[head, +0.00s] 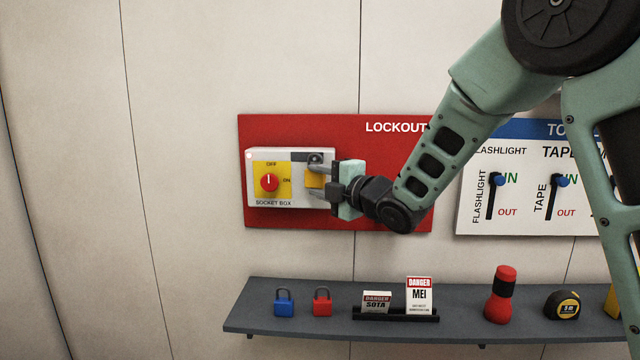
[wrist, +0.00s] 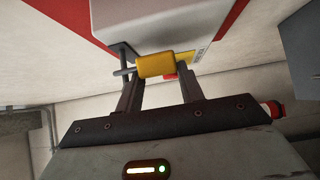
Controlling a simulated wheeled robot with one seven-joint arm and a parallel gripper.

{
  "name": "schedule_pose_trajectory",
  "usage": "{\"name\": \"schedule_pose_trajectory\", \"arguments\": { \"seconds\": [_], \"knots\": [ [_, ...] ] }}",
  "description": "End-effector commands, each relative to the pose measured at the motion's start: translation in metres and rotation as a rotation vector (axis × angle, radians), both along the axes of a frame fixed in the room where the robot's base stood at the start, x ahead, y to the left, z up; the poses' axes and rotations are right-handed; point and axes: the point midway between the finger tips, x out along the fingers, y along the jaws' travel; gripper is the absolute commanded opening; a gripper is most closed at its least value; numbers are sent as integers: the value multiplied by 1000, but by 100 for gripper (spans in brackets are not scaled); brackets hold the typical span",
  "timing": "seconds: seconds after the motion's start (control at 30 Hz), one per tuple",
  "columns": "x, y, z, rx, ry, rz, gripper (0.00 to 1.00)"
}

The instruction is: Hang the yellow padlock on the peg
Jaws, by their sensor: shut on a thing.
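The yellow padlock (head: 314,180) is between the fingers of my gripper (head: 318,181), in front of the right part of the white socket box (head: 290,200). In the wrist view my gripper (wrist: 158,76) is shut on the yellow padlock body (wrist: 156,64). The padlock's grey shackle (wrist: 121,72) points left there, close to a grey peg (wrist: 124,52) coming off the box. In the head view the peg (head: 316,158) is on a dark plate at the box's upper right, just above the padlock. I cannot tell whether the shackle is around the peg.
The box is on a red lockout board (head: 340,128) and has a red rotary switch (head: 269,182). Below, a grey shelf (head: 260,320) carries a blue padlock (head: 284,302), a red padlock (head: 322,301), danger tags (head: 419,296), a red flashlight (head: 500,297) and a tape measure (head: 562,305).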

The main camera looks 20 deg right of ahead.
Motion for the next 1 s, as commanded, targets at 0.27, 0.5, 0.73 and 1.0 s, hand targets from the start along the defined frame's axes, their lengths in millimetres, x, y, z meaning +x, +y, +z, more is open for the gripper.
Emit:
{"name": "schedule_pose_trajectory", "arguments": {
  "seconds": [0.27, 0.5, 0.73, 1.0],
  "knots": [
    [0, 0, 1, 0, -1, 0, 9],
    [0, 0, 0, 0, -1, 0, 57],
    [0, 0, 2, 2, -5, 0, 63],
    [-9, -5, 2, 3, -8, -1, 63]
  ]
}}
